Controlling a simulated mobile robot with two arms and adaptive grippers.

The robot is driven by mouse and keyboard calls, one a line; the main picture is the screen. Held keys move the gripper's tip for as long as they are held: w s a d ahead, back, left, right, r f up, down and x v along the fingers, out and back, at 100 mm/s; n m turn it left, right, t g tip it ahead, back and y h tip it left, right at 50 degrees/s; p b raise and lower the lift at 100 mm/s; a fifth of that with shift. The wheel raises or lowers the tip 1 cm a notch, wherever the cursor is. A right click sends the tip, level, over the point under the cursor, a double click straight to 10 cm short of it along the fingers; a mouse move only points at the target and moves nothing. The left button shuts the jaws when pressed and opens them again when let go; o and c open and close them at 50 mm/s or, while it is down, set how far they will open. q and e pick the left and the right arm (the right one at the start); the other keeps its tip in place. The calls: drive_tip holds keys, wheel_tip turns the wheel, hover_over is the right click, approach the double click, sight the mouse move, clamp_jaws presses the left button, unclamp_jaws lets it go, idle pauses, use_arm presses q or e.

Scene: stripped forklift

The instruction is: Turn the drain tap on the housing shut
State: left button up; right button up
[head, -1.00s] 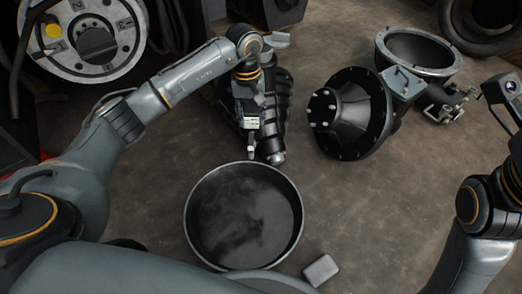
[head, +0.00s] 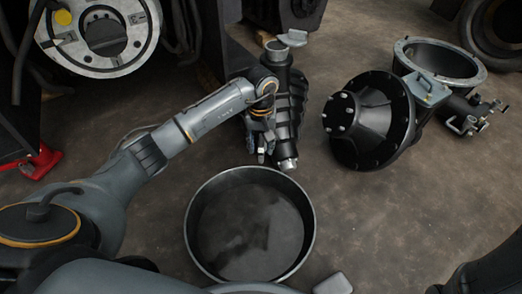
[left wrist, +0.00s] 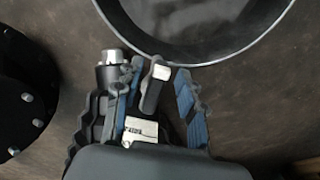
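The black ribbed housing (head: 286,100) stands behind the pan, with a metal spout end (head: 288,163) pointing towards it. My left gripper (head: 266,148) is low at the housing's left side, near the spout. In the left wrist view the gripper (left wrist: 157,88) is open, with blue-padded fingers apart. A dark lever with a pale metal end, which looks like the drain tap (left wrist: 153,92), lies between the fingers, closer to the left one in the picture. I cannot tell whether they touch. The spout (left wrist: 114,72) shows beside the fingers. My right gripper is out of view.
A wide round pan (head: 190,225) stands on the floor in front of the spout. A black flanged cone (head: 375,120) and a grey open casing (head: 440,65) lie to the right. A small grey block (head: 333,284) is by the pan.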

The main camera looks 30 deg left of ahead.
use_arm(q)
drive_tip(key=shift+f, duration=0.15)
drive_tip(key=shift+c, duration=0.2)
clamp_jaws()
